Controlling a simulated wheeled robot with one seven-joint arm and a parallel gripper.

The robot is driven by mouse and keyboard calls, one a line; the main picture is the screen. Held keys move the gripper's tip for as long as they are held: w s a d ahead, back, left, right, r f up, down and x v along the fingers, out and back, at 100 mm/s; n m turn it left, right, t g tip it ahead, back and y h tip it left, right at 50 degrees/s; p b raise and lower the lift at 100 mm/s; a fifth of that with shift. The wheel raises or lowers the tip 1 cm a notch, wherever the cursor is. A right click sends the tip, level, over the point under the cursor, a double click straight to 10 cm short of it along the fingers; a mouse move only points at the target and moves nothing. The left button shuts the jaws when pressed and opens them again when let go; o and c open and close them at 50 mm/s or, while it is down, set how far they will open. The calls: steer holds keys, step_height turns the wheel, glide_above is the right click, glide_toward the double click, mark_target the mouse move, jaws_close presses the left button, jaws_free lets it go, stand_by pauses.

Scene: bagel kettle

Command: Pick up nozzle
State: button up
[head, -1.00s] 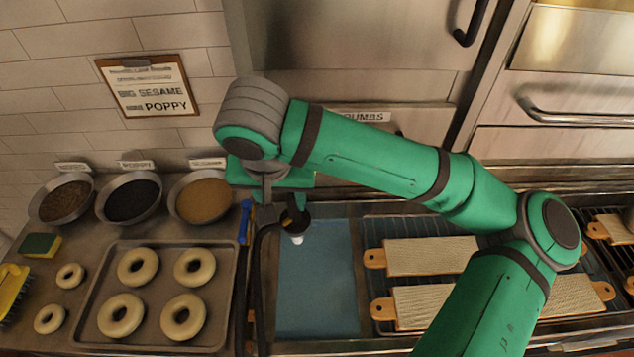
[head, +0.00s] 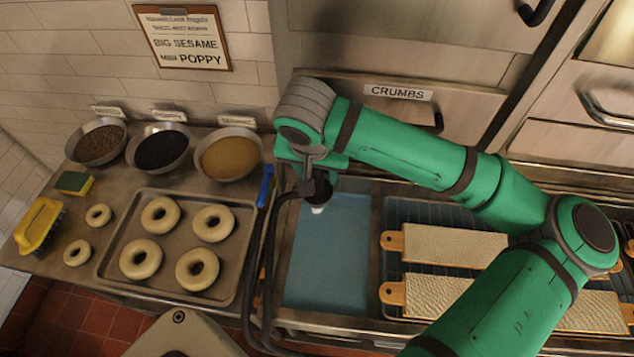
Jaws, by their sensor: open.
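The fingers and wrist hide the nozzle's upper part. I cannot tell whether the fingers touch it or stand on both sides of it.
A tray (head: 105,272) of dough rings lies to the left, with seed bowls (head: 230,155) behind. A blue-handled tool (head: 265,186) lies left of my gripper. Bagel boards (head: 445,245) rest on a rack to the right. A drawer front (head: 460,110) stands behind the arm.

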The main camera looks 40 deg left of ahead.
steer(key=shift+x, duration=1.2)
steer(key=shift+w, duration=0.1)
jaws_close()
steer(key=shift+r, duration=0.2)
steer(key=shift+r, duration=0.55)
steer(key=s+r, duration=1.3)
steer(key=s, duration=0.1)
steer(key=shift+d+r, duration=0.35)
